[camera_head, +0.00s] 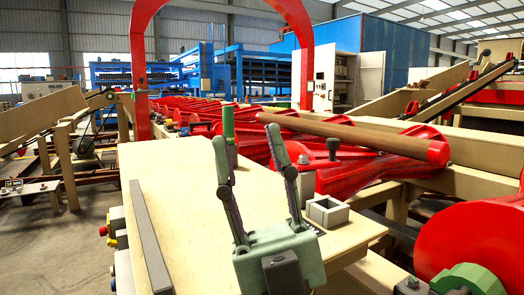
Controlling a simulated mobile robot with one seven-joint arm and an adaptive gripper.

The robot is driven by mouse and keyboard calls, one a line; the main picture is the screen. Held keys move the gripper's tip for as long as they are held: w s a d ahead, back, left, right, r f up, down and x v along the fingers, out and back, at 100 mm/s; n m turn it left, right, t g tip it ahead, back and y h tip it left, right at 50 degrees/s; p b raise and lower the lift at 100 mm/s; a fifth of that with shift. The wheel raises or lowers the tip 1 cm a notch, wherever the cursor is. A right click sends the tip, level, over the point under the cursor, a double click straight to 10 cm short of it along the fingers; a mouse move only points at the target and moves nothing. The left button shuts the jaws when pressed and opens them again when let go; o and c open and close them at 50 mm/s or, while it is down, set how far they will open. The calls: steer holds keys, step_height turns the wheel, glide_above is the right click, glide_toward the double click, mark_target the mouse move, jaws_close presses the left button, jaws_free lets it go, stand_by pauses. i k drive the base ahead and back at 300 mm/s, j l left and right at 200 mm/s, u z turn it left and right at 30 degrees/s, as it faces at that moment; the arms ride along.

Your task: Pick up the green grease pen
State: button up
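The green grease pen (228,121) appears as an upright green cylinder near the far edge of the pale worktable (180,200). Its lower part is hidden behind the left finger of my gripper, so I cannot see its base. My gripper (245,142) points away from me over the table, with its two fingers spread wide apart and nothing between them. The pen lines up in the picture with the left fingertip, beyond it. I cannot tell how far apart they are.
A small grey open box (327,211) sits on the table's right side. A long grey bar (150,236) lies along the left edge. Behind the table are red rollers and a brown log (350,133). Red and yellow buttons (110,228) are at the left side. The table's middle is clear.

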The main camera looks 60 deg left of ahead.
mark_target(228, 110)
steer(key=k+l+u, duration=0.1)
steer(key=l+u, duration=0.2)
steer(key=k+l+u, duration=0.1)
steer(key=l+u, duration=0.25)
steer(key=i+j+u, duration=0.1)
steer(key=u, duration=0.3)
steer(key=i+j+u, duration=0.1)
steer(key=u, duration=0.3)
steer(key=i+j+u, duration=0.15)
steer(key=u, duration=0.2)
